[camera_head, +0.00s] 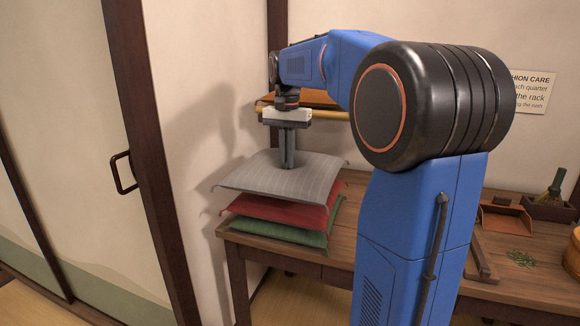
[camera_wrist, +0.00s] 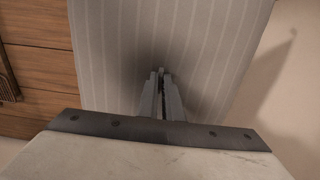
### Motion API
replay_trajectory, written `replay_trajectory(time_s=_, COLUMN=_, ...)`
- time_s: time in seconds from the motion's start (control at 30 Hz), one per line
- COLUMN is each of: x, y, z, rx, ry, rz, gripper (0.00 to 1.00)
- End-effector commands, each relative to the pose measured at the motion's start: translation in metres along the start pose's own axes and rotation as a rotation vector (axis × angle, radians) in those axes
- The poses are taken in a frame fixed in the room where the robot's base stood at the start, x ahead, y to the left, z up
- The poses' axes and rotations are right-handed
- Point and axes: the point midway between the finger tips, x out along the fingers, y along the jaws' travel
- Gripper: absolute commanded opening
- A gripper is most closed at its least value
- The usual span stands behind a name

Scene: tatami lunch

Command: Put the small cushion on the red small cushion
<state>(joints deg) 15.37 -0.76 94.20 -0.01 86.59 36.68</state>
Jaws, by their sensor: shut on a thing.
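A grey striped small cushion (camera_head: 284,176) is at the top of a pile at the table's left end in the head view. Its striped top also fills much of the wrist view (camera_wrist: 205,45). The red small cushion (camera_head: 280,210) is directly below it, and a green cushion (camera_head: 279,232) is under the red one. My gripper (camera_head: 287,165) points straight down and is shut on the middle of the grey cushion; it also shows in the wrist view (camera_wrist: 163,78). I cannot tell whether the grey cushion rests fully on the red one.
The wooden table (camera_head: 338,235) runs to the right. A wall is close on the left, and a wooden rail (camera_head: 328,115) is behind.

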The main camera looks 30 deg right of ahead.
Motion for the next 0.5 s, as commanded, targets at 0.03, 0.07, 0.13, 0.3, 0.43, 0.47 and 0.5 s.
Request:
replay_trajectory(time_s=0.03, x=0.0, y=0.0, z=-0.009, rx=0.002, ry=0.0, rz=0.0, gripper=0.0)
replay_trajectory(time_s=0.07, x=0.0, y=0.0, z=-0.013, rx=0.002, ry=0.0, rz=0.0, gripper=0.0)
replay_trajectory(time_s=0.13, x=-0.001, y=0.0, z=-0.02, rx=0.001, ry=0.001, rz=-0.001, gripper=0.0)
replay_trajectory(time_s=0.3, x=0.001, y=0.0, z=-0.026, rx=0.0, ry=0.001, rz=-0.001, gripper=0.0)
replay_trajectory(time_s=0.43, x=0.013, y=0.0, z=-0.025, rx=0.0, ry=-0.001, rz=0.001, gripper=0.0)
replay_trajectory(time_s=0.47, x=0.017, y=0.0, z=-0.025, rx=0.0, ry=-0.001, rz=0.001, gripper=0.0)
replay_trajectory(time_s=0.5, x=0.022, y=0.0, z=-0.025, rx=0.0, ry=-0.001, rz=0.0, gripper=0.0)
